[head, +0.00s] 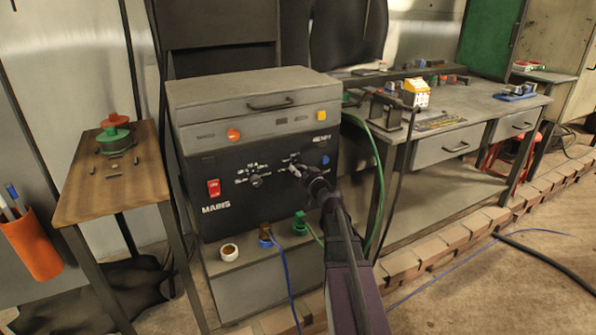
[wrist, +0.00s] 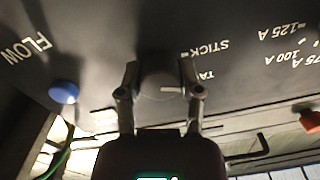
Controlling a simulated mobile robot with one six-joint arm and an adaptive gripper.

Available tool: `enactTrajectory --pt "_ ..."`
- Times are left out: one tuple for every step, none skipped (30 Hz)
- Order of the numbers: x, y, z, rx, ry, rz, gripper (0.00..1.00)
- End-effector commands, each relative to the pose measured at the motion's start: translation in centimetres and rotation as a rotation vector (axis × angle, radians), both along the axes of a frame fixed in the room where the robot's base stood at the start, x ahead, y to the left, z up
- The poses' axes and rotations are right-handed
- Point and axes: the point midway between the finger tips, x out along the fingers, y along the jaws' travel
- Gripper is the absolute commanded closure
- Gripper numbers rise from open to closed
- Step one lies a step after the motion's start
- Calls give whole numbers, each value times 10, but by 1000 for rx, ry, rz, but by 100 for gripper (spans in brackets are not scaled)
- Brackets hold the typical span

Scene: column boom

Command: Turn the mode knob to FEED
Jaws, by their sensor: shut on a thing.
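The dark round mode knob (wrist: 160,68) sits on the black front panel (head: 225,225) of the grey machine. My gripper (wrist: 159,80) has one finger on each side of the knob and is shut on it. In the wrist view, STICK and a partly cut word starting TA show to the right of the knob. I cannot read a FEED label, and the knob's pointer is not clear. In the head view my gripper (head: 298,170) reaches the panel's right half and covers most of the knob.
A blue knob (head: 326,160) is close by on the right of the panel. Another knob (head: 257,181) with a numbered scale is to the left, and a red MAINS switch (head: 214,188) is farther left. Blue and green cables hang from plugs below the panel.

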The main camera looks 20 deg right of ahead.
Motion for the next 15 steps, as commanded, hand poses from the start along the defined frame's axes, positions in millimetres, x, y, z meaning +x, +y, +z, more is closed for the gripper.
enactTrajectory --pt "1 0 0 46 1 1 100" --pt "1 0 0 74 2 1 100" --pt "1 0 0 113 3 1 100" --pt "1 0 0 141 5 2 100" --pt "1 0 0 169 6 1 100" --pt "1 0 0 207 7 1 100" --pt "1 0 0 236 8 1 100" --pt "1 0 0 264 9 1 100" --pt "1 0 0 302 10 1 100" --pt "1 0 0 331 11 0 100" --pt "1 0 0 359 12 1 100" --pt "1 0 0 397 13 1 100" --pt "1 0 0 426 14 1 100" --pt "1 0 0 454 15 1 100" --pt "1 0 0 492 16 1 100"
